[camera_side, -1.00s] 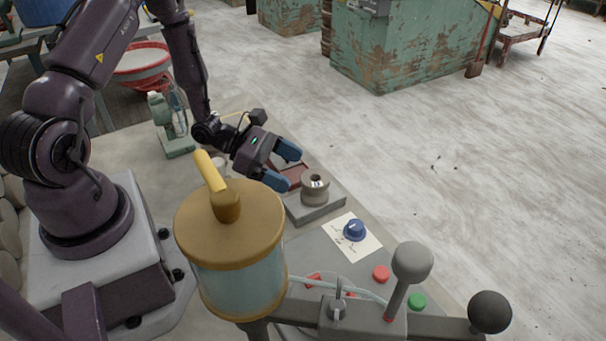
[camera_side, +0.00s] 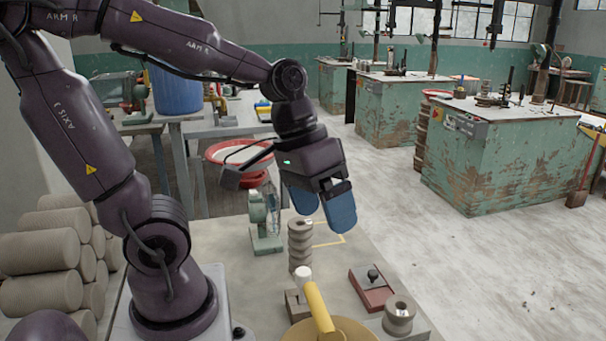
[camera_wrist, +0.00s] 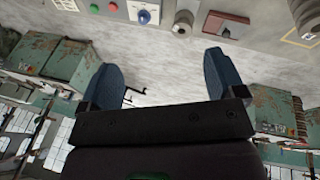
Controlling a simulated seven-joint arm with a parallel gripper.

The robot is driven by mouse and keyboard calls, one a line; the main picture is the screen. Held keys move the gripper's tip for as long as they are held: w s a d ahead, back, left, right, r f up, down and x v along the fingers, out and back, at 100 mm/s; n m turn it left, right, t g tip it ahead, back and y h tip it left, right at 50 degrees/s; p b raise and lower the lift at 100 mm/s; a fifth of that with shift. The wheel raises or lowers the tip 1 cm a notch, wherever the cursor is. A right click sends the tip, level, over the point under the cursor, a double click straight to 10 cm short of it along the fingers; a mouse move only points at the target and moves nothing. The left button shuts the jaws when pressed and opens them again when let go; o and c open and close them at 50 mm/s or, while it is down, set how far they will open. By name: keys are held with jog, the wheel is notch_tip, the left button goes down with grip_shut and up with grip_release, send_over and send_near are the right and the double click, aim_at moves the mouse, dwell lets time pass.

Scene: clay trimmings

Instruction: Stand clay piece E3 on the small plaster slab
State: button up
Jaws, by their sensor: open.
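A tall stack of clay rings (camera_side: 300,245) stands on the bench below my gripper. A red box with a dark knob (camera_side: 373,290) lies beside the slab. A yellow-handled lid (camera_side: 318,306) is in front. A blue knob (camera_wrist: 144,16) shows in the wrist view.

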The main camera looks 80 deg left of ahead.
jog(key=r+m+t, duration=0.1)
jog(key=s+a+r+m+y, duration=0.1)
jog(key=s+r+t+y, duration=0.1)
jog(key=r, duration=0.1)
jog(key=shift+s+a+m+t, duration=0.1)
jog(key=shift+a+m+t, duration=0.2)
jog(key=shift+a+m, duration=0.1)
dwell(0.9)
